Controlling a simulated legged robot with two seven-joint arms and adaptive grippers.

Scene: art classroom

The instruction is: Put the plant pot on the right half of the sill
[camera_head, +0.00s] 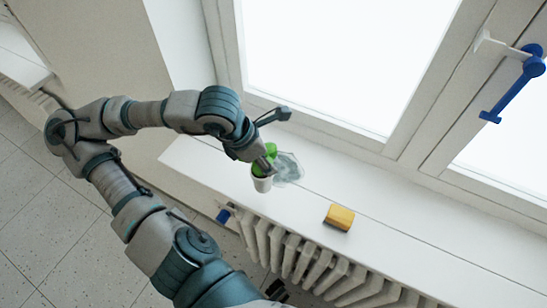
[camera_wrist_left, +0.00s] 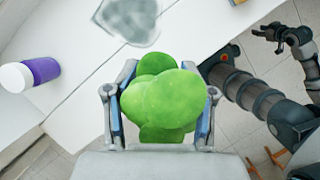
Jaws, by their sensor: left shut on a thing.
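The plant pot (camera_head: 262,184) is small and white with a round green plant (camera_head: 270,151) on top. My left gripper (camera_head: 267,166) is shut on it, over the left part of the white sill (camera_head: 395,228). I cannot tell if the pot's base touches the sill. In the left wrist view the green plant (camera_wrist_left: 160,100) sits between the two fingers and hides the pot. My right gripper (camera_wrist_left: 268,36) shows small at the top right of that view, away from the pot; its opening is unclear.
A grey, see-through patch (camera_head: 288,168) lies on the sill beside the pot. A yellow sponge (camera_head: 340,217) lies right of it, near the front edge. A purple jar with white lid (camera_wrist_left: 32,74) shows in the wrist view. A radiator (camera_head: 310,266) is below. The sill's right part is clear.

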